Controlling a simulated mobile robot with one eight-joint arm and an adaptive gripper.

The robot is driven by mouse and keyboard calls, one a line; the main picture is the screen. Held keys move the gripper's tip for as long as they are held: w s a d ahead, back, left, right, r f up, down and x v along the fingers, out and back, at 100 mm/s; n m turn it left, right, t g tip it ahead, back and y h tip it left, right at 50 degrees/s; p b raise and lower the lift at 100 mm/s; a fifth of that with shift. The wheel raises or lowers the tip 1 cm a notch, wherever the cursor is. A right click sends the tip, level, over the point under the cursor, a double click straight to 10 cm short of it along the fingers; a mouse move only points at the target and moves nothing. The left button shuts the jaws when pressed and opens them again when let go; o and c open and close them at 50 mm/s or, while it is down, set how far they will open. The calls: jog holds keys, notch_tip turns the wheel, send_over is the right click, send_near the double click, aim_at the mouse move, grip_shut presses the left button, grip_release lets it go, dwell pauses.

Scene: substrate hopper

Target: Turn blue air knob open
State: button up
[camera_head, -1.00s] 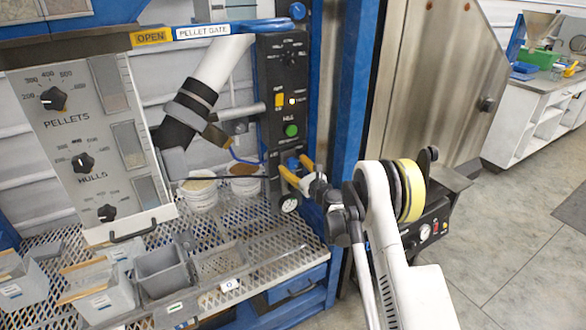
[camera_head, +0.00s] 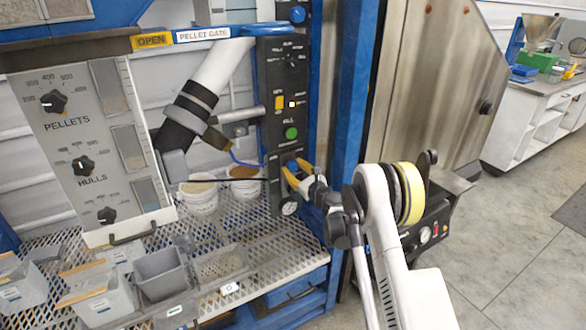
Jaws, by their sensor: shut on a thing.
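My gripper (camera_head: 291,172), with yellow fingers, reaches the panel from the right. Its fingers are shut around the knob, one above and one lower left. The knob's exact angle cannot be read. A round gauge (camera_head: 289,208) sits just below my gripper.
A green button (camera_head: 291,133) and a yellow switch (camera_head: 279,102) are above the knob. A blue post (camera_head: 347,120) stands right of the panel. White buckets (camera_head: 199,197) and grey bins (camera_head: 160,273) stand on the mesh shelf (camera_head: 262,248).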

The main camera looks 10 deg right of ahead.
jog(key=n, duration=0.8)
jog(key=shift+d+r+n, duration=0.1)
jog(key=shift+r+n, duration=0.05)
jog(key=shift+n, duration=0.15)
jog(key=n, duration=0.4)
jog(key=shift+w, duration=0.1)
jog(key=shift+r+n, duration=0.1)
jog(key=shift+n, duration=2.2)
jog(key=o, duration=1.2)
jog(key=v, duration=1.2)
